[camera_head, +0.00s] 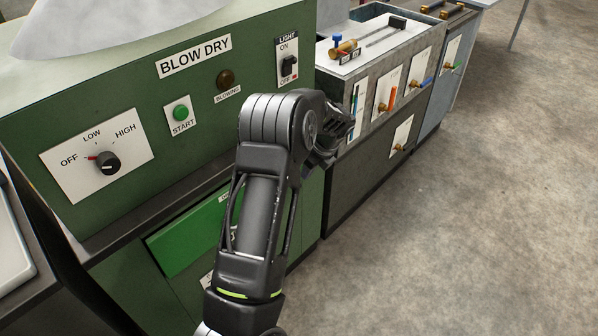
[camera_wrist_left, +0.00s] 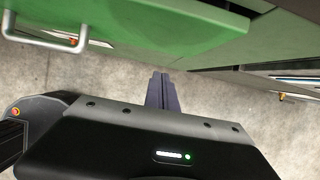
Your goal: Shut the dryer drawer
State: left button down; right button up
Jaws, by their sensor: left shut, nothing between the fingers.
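The dryer drawer has a bright green front (camera_head: 185,238) low on the dark green dryer cabinet, partly hidden behind my left arm. In the left wrist view the green drawer front (camera_wrist_left: 150,18) runs along the top left, with a silver bar handle (camera_wrist_left: 40,40). It seems to stand out from the cabinet, but I cannot tell how far. My left gripper (camera_wrist_left: 162,82) is shut and empty, with bare floor behind its fingertips. In the head view the left gripper (camera_head: 340,128) is at the cabinet's right side, apart from the handle. My right gripper is out of view.
The dryer's BLOW DRY panel has a knob (camera_head: 107,162), a green START button (camera_head: 181,113) and a light switch (camera_head: 288,66). A grey bench with valves (camera_head: 385,105) stands to the right of the dryer. Open concrete floor (camera_head: 480,200) lies at the right.

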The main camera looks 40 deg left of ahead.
pick_arm(q)
jog(key=v, duration=0.7)
jog(key=shift+d+r, duration=0.2)
jog(key=shift+r, duration=0.15)
jog(key=shift+w, duration=0.15)
jog(key=w+d+f+n+t+h, duration=0.3)
jog(key=w+d+f+n, duration=0.25)
jog(key=d+n, duration=0.2)
jog(key=s+d+f+n+t+h, duration=0.1)
jog(key=s+d+f+n+h, duration=0.15)
jog(key=d+f, duration=0.5)
jog(key=s+d+f+n+h, duration=0.1)
jog(key=s+d+f+n, duration=0.25)
jog(key=d, duration=0.65)
jog(key=s+d+f+n+g+h+p, duration=0.1)
jog(key=s+d+f+n, duration=0.2)
jog(key=s+d, duration=0.5)
jog(key=s+d+f+n+g+h, duration=0.1)
jog(key=s+d+f, duration=0.4)
jog(key=s, duration=1.2)
jog(key=d+n+g, duration=0.1)
jog(key=d+n, duration=0.1)
jog(key=d, duration=0.1)
jog(key=shift+d+p, duration=0.35)
